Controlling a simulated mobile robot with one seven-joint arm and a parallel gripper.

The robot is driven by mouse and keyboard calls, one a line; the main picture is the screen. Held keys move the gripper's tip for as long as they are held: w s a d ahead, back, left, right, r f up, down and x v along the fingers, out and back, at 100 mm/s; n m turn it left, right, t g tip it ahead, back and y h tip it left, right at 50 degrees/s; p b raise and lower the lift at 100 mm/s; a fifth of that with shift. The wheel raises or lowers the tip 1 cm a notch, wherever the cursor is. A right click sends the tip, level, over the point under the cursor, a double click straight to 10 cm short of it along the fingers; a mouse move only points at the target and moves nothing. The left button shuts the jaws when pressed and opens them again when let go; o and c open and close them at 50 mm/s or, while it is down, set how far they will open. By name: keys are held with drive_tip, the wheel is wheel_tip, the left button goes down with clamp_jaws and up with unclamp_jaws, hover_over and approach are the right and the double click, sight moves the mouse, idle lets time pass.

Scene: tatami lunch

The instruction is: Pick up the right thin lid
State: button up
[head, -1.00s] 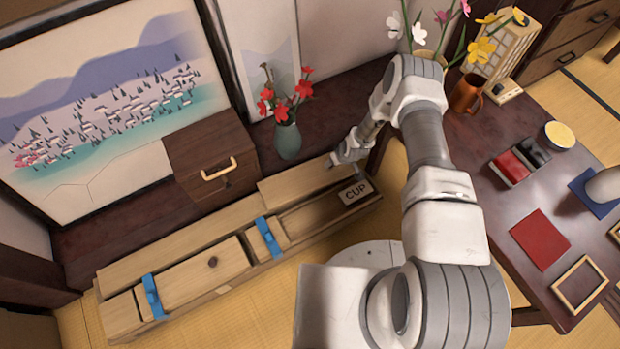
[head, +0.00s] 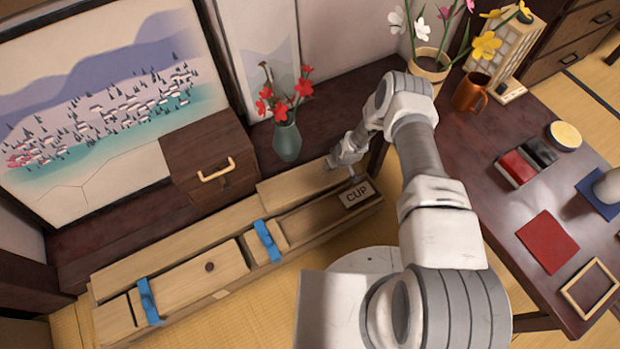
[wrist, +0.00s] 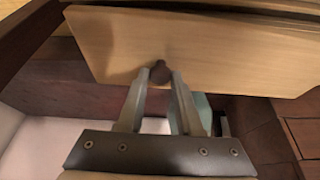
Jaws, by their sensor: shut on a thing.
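The right thin lid (head: 295,184) is a pale wooden panel at the back right of the long wooden box (head: 210,297). In the wrist view the lid (wrist: 220,48) fills the upper part, with a small dark round knob (wrist: 159,70). My gripper (wrist: 158,78) has its fingers shut on this knob, one on each side. In the head view my gripper (head: 332,165) is at the lid's right end; its fingertips are too small there to make out. I cannot tell whether the lid is lifted off the box.
A teal vase (head: 287,142) with red flowers and a small drawer chest (head: 212,160) stand behind. A dark table (head: 480,170) is at the right.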

clamp_jaws()
idle(1.1)
